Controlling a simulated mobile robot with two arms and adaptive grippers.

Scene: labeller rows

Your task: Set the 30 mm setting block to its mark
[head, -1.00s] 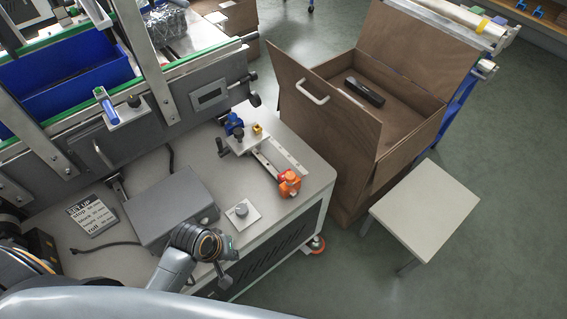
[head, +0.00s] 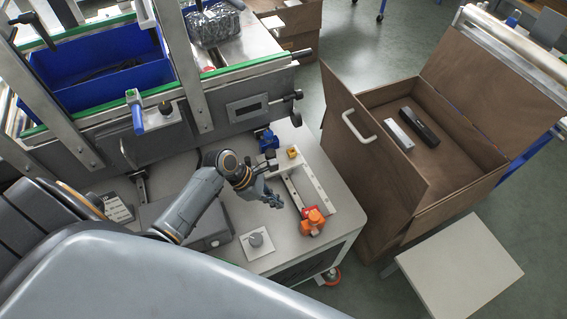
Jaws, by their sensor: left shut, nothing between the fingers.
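I cannot tell for sure which piece is the 30 mm setting block, and no mark can be read. On the grey bench a pale metal rail (head: 309,183) carries an orange and red clamp-like piece (head: 312,222) at its near end. A small yellow piece (head: 292,152) and a blue knob (head: 267,139) sit at its far end. My left gripper (head: 277,203) is shut and empty, above the bench just left of the rail. My left forearm partly hides the grey box and the printed set-up card (head: 117,208). My right gripper is out of view.
An open wooden box (head: 466,175) on the right holds a silver bar (head: 399,136) and a black bar (head: 419,126). Its handled front panel (head: 370,150) stands beside the bench. A pale stool (head: 460,268) is at lower right. A round knob on a plate (head: 257,243) lies near the bench's front.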

